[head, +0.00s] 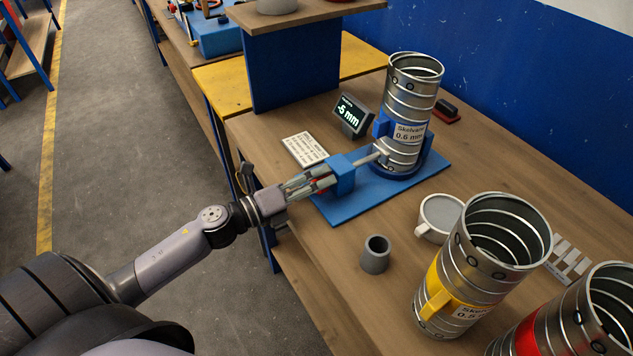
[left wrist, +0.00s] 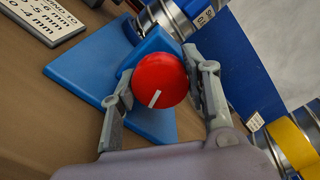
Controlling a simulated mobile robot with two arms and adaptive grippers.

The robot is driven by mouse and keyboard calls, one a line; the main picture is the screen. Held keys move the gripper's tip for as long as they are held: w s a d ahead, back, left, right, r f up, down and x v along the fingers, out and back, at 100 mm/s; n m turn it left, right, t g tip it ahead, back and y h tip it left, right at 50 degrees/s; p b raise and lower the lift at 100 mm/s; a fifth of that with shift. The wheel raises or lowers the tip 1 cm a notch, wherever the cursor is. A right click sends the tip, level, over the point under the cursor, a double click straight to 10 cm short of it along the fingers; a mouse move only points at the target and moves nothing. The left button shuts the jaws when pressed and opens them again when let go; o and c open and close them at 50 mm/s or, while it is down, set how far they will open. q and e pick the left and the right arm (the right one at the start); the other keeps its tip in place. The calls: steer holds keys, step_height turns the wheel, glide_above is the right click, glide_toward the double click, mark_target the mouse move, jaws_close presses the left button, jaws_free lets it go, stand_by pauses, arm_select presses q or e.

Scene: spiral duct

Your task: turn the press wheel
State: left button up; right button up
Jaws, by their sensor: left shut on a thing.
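The press wheel (left wrist: 160,76) is a round red knob with a white mark, which points to the lower left in the left wrist view. It sits on the front of a blue block (head: 341,175) on a blue base plate (head: 372,203). My left gripper (head: 325,183) is shut on the wheel, with one finger on each side of it. In the head view the fingers hide most of the wheel. A metal spiral duct (head: 409,112) labelled 0.6 mm stands upright in the press behind the block. A small display (head: 352,115) reads -5 mm. My right gripper is not in view.
A printed card (head: 306,149) lies left of the press. A grey cup (head: 375,254), a white mug (head: 440,216), a yellow-banded duct (head: 470,270) and a red-banded duct (head: 570,325) stand to the front and right. A blue wall (head: 530,85) borders the table.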

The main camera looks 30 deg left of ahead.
arm_select(q)
steer(key=shift+f, duration=0.15)
steer(key=o, duration=0.9)
steer(key=v, duration=1.2)
